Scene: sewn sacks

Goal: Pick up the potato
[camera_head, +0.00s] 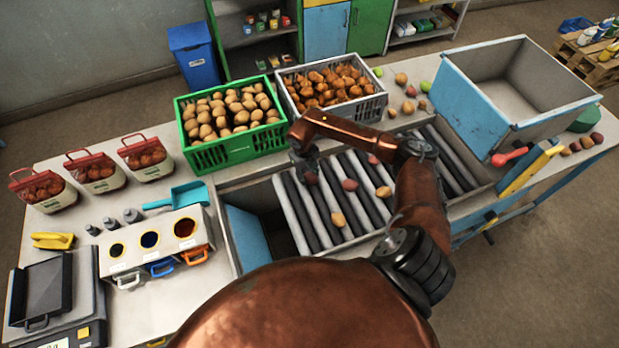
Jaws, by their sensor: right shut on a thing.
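My right gripper (306,168) reaches over the left side of the roller conveyor and points down. It is shut on a dark red potato (311,178), which shows just under its fingers. I cannot tell whether this potato still touches the rollers. My left gripper is not in view.
A green crate (225,152) of potatoes and a grey crate (348,109) of brown produce stand behind the conveyor. A large open bin (475,105) stands at right. Red-handled bags, a teal scoop (178,197) and a scale (50,290) occupy the left.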

